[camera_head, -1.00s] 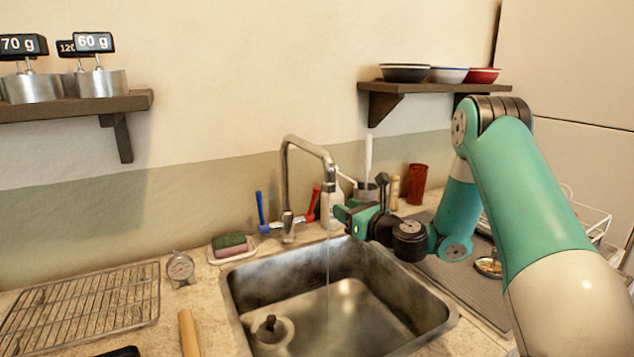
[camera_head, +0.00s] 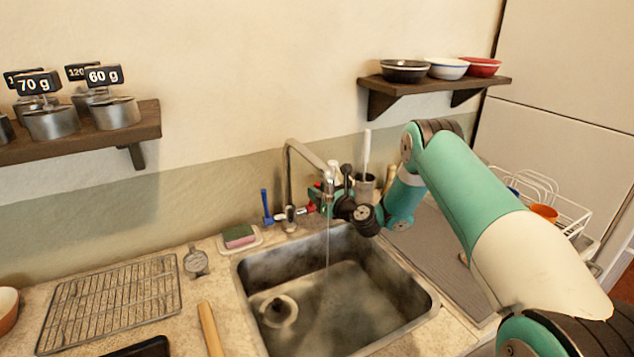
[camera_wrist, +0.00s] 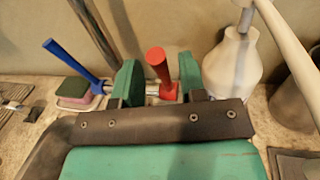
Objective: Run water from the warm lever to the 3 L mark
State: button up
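The tap (camera_head: 289,175) stands behind the steel sink (camera_head: 245,275), and a thin water stream (camera_head: 327,240) falls from its spout. The blue lever (camera_head: 266,205) stands left of the tap; it also shows in the wrist view (camera_wrist: 70,60). The red lever (camera_wrist: 158,65) is upright between the fingers of my gripper (camera_wrist: 158,85), with narrow gaps seemingly on both sides. In the head view my gripper (camera_head: 325,200) is right of the tap and partly hides the red lever. A round drain fitting (camera_head: 279,311) shows in the sink. I see no readable 3 L mark.
A white bottle (camera_wrist: 230,65) stands close right of my gripper. A sponge dish (camera_head: 240,243), a small dial (camera_head: 196,261) and a wire rack (camera_head: 110,300) are left of the sink. Shelves hold weights (camera_head: 50,122) and bowls (camera_head: 447,69). A dish rack (camera_head: 560,212) stands right.

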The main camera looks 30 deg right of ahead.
jog(key=shift+x, duration=0.9)
jog(key=shift+c, duration=0.2)
